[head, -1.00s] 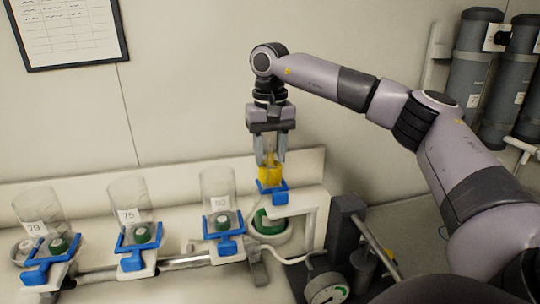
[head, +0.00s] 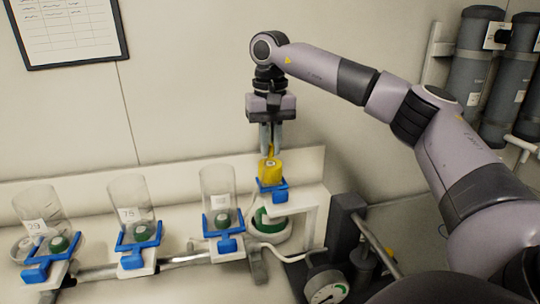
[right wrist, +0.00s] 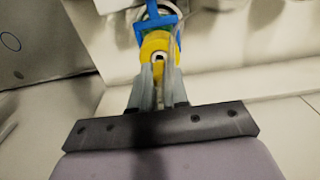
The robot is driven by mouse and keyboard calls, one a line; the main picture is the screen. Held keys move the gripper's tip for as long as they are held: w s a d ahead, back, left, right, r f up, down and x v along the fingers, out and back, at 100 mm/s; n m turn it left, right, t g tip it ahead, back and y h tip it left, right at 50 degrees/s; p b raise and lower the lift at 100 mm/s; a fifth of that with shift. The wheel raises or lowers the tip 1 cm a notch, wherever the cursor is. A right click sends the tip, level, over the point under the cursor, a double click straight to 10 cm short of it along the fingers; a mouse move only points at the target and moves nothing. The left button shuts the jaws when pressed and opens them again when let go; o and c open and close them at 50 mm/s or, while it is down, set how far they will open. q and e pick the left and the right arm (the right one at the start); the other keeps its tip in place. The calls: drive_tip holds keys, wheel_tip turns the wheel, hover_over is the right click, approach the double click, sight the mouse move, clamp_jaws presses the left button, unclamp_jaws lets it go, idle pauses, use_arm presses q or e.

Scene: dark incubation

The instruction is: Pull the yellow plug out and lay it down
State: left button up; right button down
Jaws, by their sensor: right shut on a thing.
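The yellow plug (head: 270,172) sits upright in a blue holder (head: 272,190) at the right end of the row, on a white stand. It also shows in the right wrist view (right wrist: 155,46), with the blue holder (right wrist: 158,17) beyond it. My right gripper (head: 271,151) is above the plug, pointing down, and is shut on the plug's narrow upper stem. The fingers hide part of the stem in the right wrist view (right wrist: 158,80). My left gripper is not in view.
Several clear cylinders with number labels, such as this one (head: 217,190), stand in blue clamps to the left. A green-and-white round part (head: 268,222) is below the holder. A pressure gauge (head: 327,291) and dark post (head: 347,225) stand at the lower right.

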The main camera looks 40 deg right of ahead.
drive_tip(key=shift+r, duration=2.15)
